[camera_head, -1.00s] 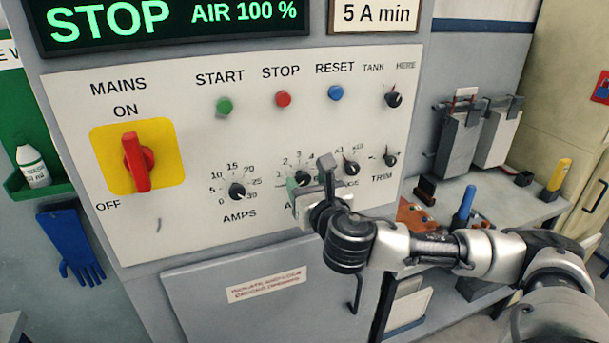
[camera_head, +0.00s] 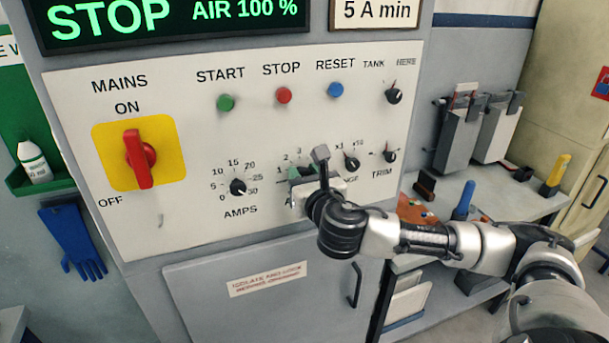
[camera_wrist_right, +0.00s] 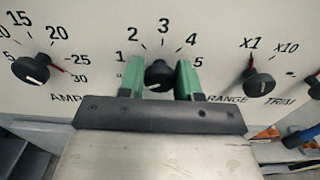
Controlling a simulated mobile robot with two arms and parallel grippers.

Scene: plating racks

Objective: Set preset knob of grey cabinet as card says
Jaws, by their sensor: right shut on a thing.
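The knob with a scale from 1 to 5 (camera_wrist_right: 158,76) sits on the white panel between AMPS and RANGE. Its own label is hidden by my gripper, and a pale mark shows on its lower face. My right gripper (camera_head: 308,172) is at this knob; in the right wrist view its green fingers (camera_wrist_right: 160,80) stand on either side, shut on it. In the head view the gripper covers most of the knob. A card (camera_head: 376,13) above the panel reads "5 A min". The grey cabinet (camera_head: 150,275) carries the panel. My left gripper is not in view.
The AMPS knob (camera_head: 238,187) is to the left, the RANGE knob (camera_head: 352,163) and TRIM knob (camera_head: 390,157) to the right. The red MAINS switch (camera_head: 139,158) is at far left. START, STOP and RESET buttons (camera_head: 335,90) are above. A bench (camera_head: 500,205) stands right.

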